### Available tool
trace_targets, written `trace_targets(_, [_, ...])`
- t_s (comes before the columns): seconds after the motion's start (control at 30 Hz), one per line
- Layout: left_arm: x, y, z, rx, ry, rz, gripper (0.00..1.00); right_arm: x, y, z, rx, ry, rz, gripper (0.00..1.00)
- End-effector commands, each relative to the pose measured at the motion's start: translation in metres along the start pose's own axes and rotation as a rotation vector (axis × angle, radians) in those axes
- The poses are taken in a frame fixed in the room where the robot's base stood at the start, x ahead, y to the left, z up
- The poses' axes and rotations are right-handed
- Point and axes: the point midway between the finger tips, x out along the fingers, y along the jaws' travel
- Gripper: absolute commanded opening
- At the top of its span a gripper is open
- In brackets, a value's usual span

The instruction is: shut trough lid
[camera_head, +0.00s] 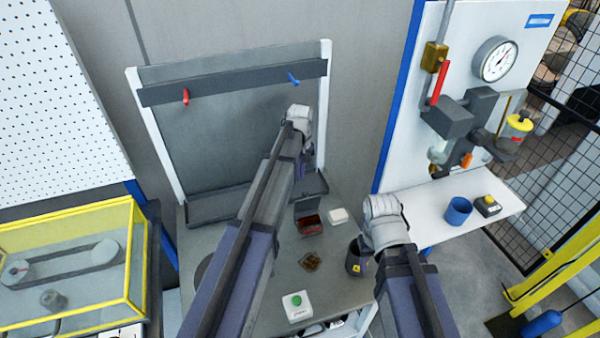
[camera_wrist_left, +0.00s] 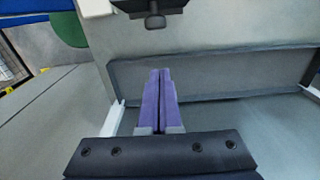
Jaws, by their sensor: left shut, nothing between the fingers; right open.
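A long dark grey trough (camera_head: 215,208) runs along the foot of the upright grey board in the head view. A long grey strip (camera_wrist_left: 215,75), seemingly part of it, crosses the left wrist view. I cannot tell surely which part is its lid. My left gripper (camera_head: 300,172) is in front of the board, above the right part of the trough. In the left wrist view its purple fingers (camera_wrist_left: 159,75) are shut together and empty, pointing towards the strip; contact is unclear. My right gripper (camera_head: 357,262) is low over the table's right side, open, mostly hidden by its wrist.
A small open box with red inside (camera_head: 309,224), a white block (camera_head: 338,216), a brown pile (camera_head: 311,261) and a green-button box (camera_head: 296,306) stand on the table. The board's bar (camera_head: 235,82) carries red and blue handles. A blue cup (camera_head: 458,212) stands on the right shelf.

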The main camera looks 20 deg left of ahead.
Motion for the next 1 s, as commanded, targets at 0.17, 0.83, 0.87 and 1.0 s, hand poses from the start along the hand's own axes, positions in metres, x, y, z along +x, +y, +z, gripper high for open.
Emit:
trace_targets(0.17, [0.011, -0.002, 0.030, 0.000, 0.000, 0.000, 0.00, 0.011, -0.001, -0.001, -0.001, 0.000, 0.000, 0.50])
trace_targets(0.83, [0.011, -0.001, 0.044, 0.000, 0.033, -0.002, 0.00, 0.012, -0.001, -0.001, 0.000, 0.000, 0.000, 0.50])
trace_targets(0.87, [0.011, -0.001, 0.045, -0.001, 0.041, -0.002, 0.00, 0.011, -0.001, -0.001, 0.000, 0.000, 0.000, 0.50])
trace_targets(1.0, [0.010, -0.001, 0.046, -0.002, 0.062, -0.002, 0.00, 0.011, -0.001, -0.001, 0.000, 0.000, 0.000, 0.50])
